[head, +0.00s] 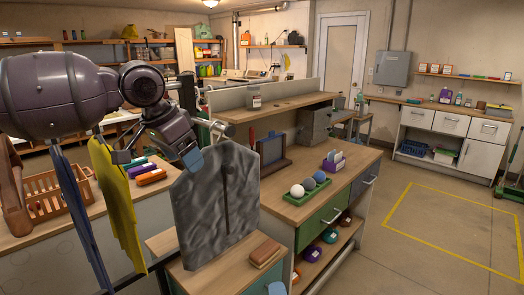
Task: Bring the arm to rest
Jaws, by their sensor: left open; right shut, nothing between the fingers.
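My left arm reaches in from the left across the upper left of the head view. My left gripper (157,158) hangs at its end with blue-tipped fingers spread apart and nothing between them. It is in front of the counter with coloured markers and just left of the upper part of a grey, wrinkled hanging sheet (191,222); I cannot tell whether it touches the sheet. Only a small blue tip of my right gripper (275,288) shows at the bottom edge, below a brown block; the rest of it is out of frame.
A yellow cloth (121,215) and a blue cloth (75,200) hang below my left arm. A wooden rack (50,190) stands on the left counter. A brown block (265,251) lies on the front surface. A green tray (291,208) holds balls. The yellow-outlined floor at right is clear.

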